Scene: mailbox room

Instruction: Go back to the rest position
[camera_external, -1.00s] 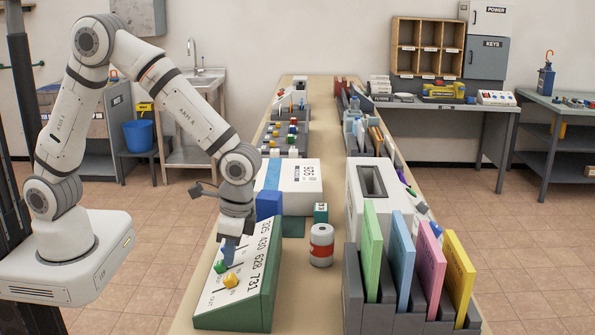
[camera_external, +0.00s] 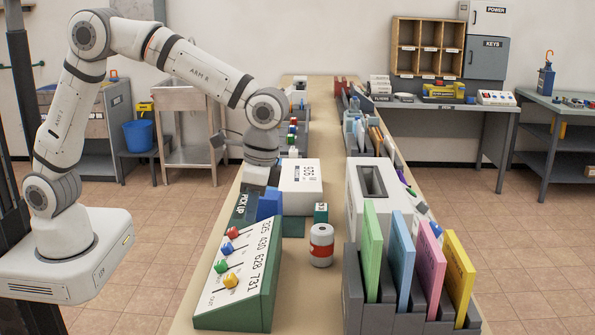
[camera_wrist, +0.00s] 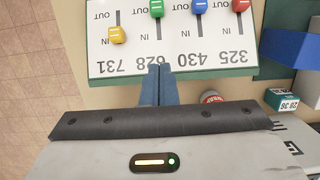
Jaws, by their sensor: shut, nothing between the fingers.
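My gripper (camera_wrist: 158,84) shows in the wrist view with its two blue-grey fingertips pressed together and nothing between them. In the external view my wrist is raised above the table, over the far end of the slider panel, near the blue block (camera_external: 269,204). The fingers are hard to make out there. The slider panel (camera_external: 262,295) is a green wedge with a white top, several coloured knobs and printed numbers. In the wrist view the panel (camera_wrist: 180,58) lies beyond the fingertips, with yellow, green, blue and red knobs.
A red and white can (camera_external: 321,245), a small green box (camera_external: 321,212) and a white box (camera_external: 302,187) stand beside the panel. A grey rack (camera_external: 353,300) holds coloured folders at the right. Open air surrounds my raised arm.

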